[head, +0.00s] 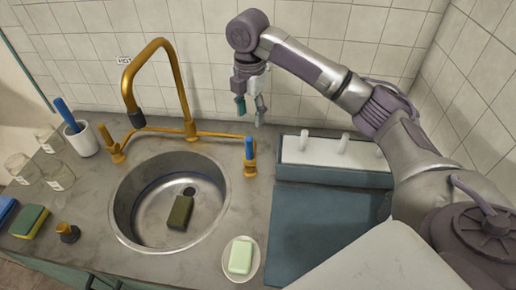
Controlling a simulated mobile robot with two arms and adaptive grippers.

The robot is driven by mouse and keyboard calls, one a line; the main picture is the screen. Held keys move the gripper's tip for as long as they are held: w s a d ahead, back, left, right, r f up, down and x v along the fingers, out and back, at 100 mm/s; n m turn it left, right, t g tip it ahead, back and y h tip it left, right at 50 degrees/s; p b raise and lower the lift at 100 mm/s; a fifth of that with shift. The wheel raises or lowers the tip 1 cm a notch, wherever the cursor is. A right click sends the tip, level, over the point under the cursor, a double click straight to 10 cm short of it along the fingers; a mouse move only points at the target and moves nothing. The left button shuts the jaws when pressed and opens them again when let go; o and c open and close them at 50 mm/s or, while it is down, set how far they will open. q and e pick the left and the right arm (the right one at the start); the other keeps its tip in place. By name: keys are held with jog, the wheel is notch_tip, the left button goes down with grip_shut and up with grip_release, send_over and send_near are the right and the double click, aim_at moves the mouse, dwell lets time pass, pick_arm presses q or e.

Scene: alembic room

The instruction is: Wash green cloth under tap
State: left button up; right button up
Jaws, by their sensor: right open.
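A dark olive-green block-like item (180,213), possibly the folded green cloth, lies in the round steel sink (145,232) near the drain. A brass tap (130,82) arches over the back left of the sink. A blue-topped tap handle (249,149) stands at its right end. I cannot make out any water running. My right gripper (250,108) is open, pointing down in front of the tiled wall, behind and right of the sink, apart from the olive item. A teal patch shows at its left finger; I cannot tell whether it is part of the finger. My left gripper is not in view.
A pale green soap (241,256) sits on a white dish (236,279) right of the sink. A white rack (330,157) and dark teal mat (320,225) lie further right. Left are a sponge (29,221), glass jars (57,174) and a white cup (82,141).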

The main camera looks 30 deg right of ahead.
jog(key=shift+s+a+f, duration=0.1)
jog(key=shift+a+f, duration=0.05)
jog(key=shift+f, duration=0.15)
jog(key=p, duration=0.1)
send_over(250, 149)
jog(key=w, duration=0.1)
jog(key=f, duration=0.4)
jog(key=shift+d+f, duration=0.2)
jog(key=shift+f, duration=0.15)
notch_tip(250, 149, down, 7)
jog(key=shift+w+f+p, duration=0.1)
jog(key=shift+p, duration=0.6)
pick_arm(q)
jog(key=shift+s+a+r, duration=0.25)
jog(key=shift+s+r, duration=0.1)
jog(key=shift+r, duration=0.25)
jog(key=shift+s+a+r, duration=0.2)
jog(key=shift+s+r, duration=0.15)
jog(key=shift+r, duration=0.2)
pick_arm(e)
jog(key=shift+d+f, duration=0.1)
jog(key=shift+f, duration=0.4)
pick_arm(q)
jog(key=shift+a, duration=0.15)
pick_arm(e)
grip_shut()
